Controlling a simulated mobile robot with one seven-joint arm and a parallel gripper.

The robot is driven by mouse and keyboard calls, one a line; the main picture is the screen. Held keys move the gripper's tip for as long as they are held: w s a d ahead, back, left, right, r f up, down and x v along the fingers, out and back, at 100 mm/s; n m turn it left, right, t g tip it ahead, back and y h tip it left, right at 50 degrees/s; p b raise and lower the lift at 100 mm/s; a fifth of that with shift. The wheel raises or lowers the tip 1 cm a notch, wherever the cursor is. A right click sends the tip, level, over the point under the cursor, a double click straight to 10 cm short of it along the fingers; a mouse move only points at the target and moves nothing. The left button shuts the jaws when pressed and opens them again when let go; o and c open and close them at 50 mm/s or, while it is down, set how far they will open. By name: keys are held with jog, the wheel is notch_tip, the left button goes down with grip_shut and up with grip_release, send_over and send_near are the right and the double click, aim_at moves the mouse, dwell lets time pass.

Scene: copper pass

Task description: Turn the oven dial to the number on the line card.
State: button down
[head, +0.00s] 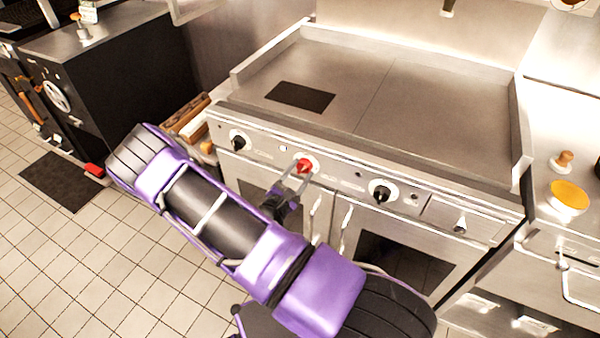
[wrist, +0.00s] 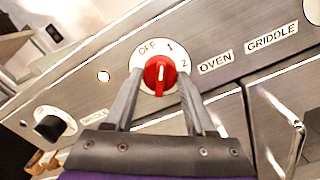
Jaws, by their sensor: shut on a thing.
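The oven dial (wrist: 160,76) is a red knob on a white disc marked OFF, 1 and 2, beside an OVEN label. In the head view the red dial (head: 304,166) is on the stove's front panel. My gripper (wrist: 160,80) is shut on it, one finger on each side. In the head view my gripper (head: 297,174) reaches it from below. The knob's white line stands near upright in the wrist view; I cannot tell exactly which mark it meets. A small white card (head: 88,13) is at the upper left, too small to read; I cannot tell if it is the line card.
Black knobs sit left (head: 239,142) and right (head: 381,192) of the dial. Oven door handles (head: 343,218) stick out below it. A GRIDDLE label (wrist: 272,36) is right of the OVEN label. A yellow-topped bowl (head: 568,197) stands on the right counter. The tiled floor at left is mostly clear.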

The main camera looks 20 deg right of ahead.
jog(key=m+b, duration=0.1)
jog(key=m, duration=0.5)
jog(key=shift+f+m, duration=0.1)
jog(key=shift+m, duration=0.2)
jog(key=shift+m+b, duration=1.8)
jog(key=shift+m, duration=1.4)
jog(key=shift+c, duration=1.2)
grip_release()
jog(key=shift+a, duration=0.1)
jog(key=v, duration=1.7)
jog(key=shift+s, duration=0.2)
